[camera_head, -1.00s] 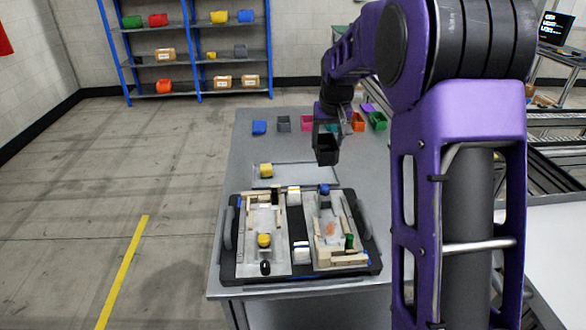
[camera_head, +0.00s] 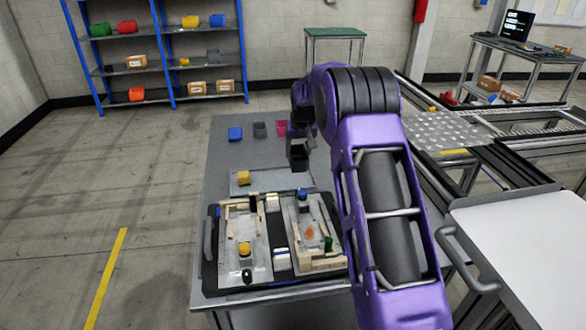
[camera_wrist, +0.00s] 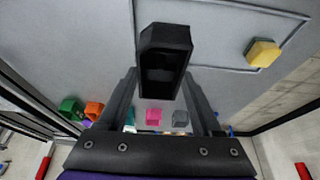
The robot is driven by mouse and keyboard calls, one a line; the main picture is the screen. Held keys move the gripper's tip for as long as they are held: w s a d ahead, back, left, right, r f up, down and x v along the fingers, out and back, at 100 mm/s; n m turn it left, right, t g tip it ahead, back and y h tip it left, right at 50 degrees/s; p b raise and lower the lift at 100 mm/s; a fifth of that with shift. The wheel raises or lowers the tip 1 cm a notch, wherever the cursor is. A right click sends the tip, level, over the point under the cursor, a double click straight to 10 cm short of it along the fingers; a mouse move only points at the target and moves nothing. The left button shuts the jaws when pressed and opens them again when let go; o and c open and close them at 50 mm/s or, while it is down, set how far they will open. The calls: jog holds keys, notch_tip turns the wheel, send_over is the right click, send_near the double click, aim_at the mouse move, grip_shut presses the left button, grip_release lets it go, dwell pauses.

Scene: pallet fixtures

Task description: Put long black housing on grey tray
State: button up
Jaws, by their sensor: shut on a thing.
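My gripper (camera_head: 298,137) is shut on a long black housing (camera_head: 298,158) and holds it above the table, near the far right edge of the grey tray. In the wrist view, the black housing (camera_wrist: 163,60) sits between the fingertips, its dark hollow side facing the camera. The grey tray (camera_head: 285,180) is a flat, pale rectangle with a thin rim. A yellow block (camera_head: 243,178) lies at its left end; it also shows in the wrist view (camera_wrist: 263,53). The rest of the tray looks bare.
A black-framed pallet fixture (camera_head: 210,275) with wooden strips and several small parts stands in front of the tray. A blue bin (camera_head: 235,133), a grey bin (camera_head: 259,130) and a pink bin (camera_head: 282,128) stand at the table's back. My arm hides the table's right side.

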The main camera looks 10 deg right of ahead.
jog(key=shift+f, duration=2.7)
jog(key=shift+f, duration=0.15)
jog(key=o, duration=1.5)
jog(key=shift+s+r, duration=0.1)
jog(key=shift+r, duration=0.35)
jog(key=v, duration=1.1)
jog(key=shift+r, duration=0.2)
jog(key=shift+s, duration=0.1)
